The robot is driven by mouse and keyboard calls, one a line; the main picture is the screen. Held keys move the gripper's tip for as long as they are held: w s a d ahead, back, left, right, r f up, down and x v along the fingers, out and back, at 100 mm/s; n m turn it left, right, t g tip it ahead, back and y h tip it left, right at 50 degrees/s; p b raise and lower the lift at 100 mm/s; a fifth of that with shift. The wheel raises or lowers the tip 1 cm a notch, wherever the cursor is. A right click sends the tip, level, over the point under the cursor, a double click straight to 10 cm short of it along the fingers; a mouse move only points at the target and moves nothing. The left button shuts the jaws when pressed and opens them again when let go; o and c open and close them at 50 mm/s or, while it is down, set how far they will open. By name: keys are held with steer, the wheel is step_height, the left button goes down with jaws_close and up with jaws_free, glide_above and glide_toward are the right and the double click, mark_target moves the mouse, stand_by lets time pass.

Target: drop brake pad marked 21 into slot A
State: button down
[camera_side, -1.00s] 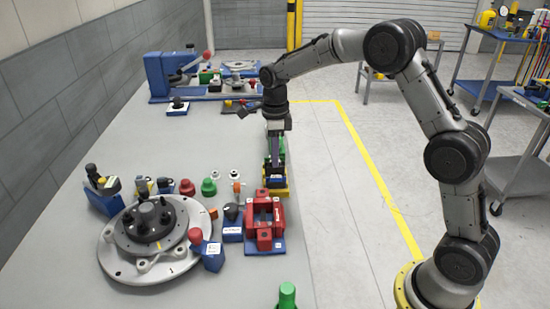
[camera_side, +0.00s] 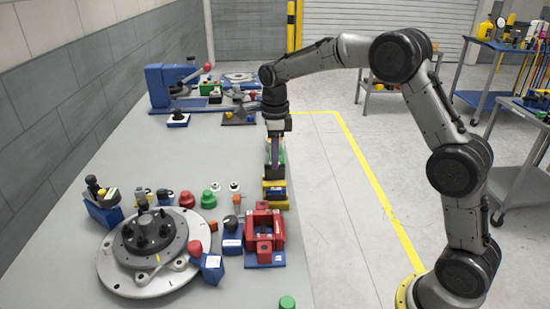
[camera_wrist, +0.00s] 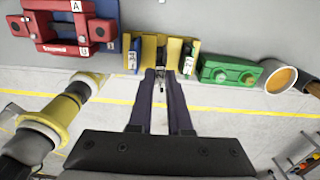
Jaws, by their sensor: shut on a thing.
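My gripper (camera_side: 275,158) points down at the yellow holder (camera_side: 275,203), on the table behind the red fixture (camera_side: 264,232). In the wrist view, its two long dark fingers (camera_wrist: 161,76) reach into the middle of the yellow holder (camera_wrist: 188,50). They are shut on a thin dark piece, seemingly the brake pad, mostly hidden between the fingertips and the holder. I cannot read a number 21 on it. The red fixture (camera_wrist: 48,32) at the upper left of the wrist view carries labels A (camera_wrist: 76,6) and B (camera_wrist: 84,51), marking its slots.
A green block (camera_wrist: 228,71) stands right of the holder in the wrist view. A round turntable fixture (camera_side: 190,270) and several small knobs stand left of the red fixture. A blue press (camera_side: 158,90) stands at the back. The table's right edge is close to the holder.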

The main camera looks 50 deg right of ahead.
steer(key=s+a+r+n, duration=0.3)
steer(key=s+a+n, duration=0.1)
steer(key=a+n, duration=0.45)
steer(key=s+a+r+n, duration=0.3)
steer(key=s+a+n, duration=0.1)
steer(key=a+n, duration=0.4)
steer(key=shift+n, duration=0.65)
steer(key=shift+w+d+f, duration=0.1)
steer(key=shift+d+f, duration=0.15)
steer(key=shift+f, duration=0.6)
steer(key=shift+d+f, duration=0.25)
steer(key=shift+f, duration=0.6)
steer(key=shift+w+d+f, duration=0.1)
steer(key=shift+d+f, duration=0.15)
steer(key=shift+f, duration=0.6)
steer(key=shift+f, duration=0.2)
steer(key=shift+f, duration=1.05)
steer(key=shift+f, duration=0.1)
steer(key=shift+f, duration=0.7)
steer(key=shift+f, duration=0.6)
steer(key=c, duration=1.2)
jaws_free()
